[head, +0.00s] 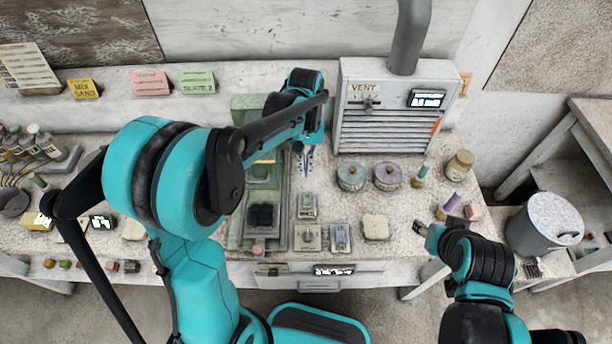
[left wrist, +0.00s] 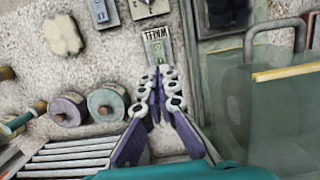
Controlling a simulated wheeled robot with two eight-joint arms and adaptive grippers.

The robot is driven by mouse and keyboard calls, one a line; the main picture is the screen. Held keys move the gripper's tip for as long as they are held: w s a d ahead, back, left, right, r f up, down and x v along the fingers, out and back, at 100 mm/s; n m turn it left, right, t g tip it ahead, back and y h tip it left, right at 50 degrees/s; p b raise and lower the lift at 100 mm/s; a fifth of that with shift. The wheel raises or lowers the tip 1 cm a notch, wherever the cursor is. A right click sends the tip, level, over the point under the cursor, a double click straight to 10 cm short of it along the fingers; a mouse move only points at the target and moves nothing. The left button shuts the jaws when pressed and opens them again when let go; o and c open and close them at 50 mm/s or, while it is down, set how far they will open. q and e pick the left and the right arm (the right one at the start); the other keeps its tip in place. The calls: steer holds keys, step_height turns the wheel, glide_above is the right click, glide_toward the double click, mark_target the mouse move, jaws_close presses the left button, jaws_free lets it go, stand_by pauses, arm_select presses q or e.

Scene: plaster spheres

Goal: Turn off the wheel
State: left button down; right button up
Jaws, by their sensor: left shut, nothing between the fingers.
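A small grey switch box (head: 307,206) stands on the bench right of the green machine. In the left wrist view this box (left wrist: 156,46) bears a label reading WHEEL, upside down there; its on or off position cannot be told. My left gripper (head: 304,178) is just behind the box in the head view, pointing down. In the left wrist view my left gripper (left wrist: 160,75) has its fingers together, empty, with the tips beside the box's edge; contact cannot be told. My right gripper (head: 424,229) is over the bench's front right, too small to read.
The green machine (head: 236,232) with a clear cover is close on the left. Two more switch boxes (head: 308,238) (head: 340,238) are in front. Lidded jars (head: 351,177) (head: 387,176) and a VENT unit (head: 396,105) are to the right and behind. A pale block (head: 376,227) lies front right.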

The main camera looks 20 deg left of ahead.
mark_target(306, 204)
arm_select(q)
steer(key=f+b, duration=0.1)
steer(key=f, duration=0.3)
steer(key=s+f+b, duration=0.1)
steer(key=f, duration=0.3)
steer(key=s+f+b, duration=0.1)
steer(key=f, duration=0.3)
steer(key=shift+d+b, duration=0.3)
steer(key=shift+b, duration=0.1)
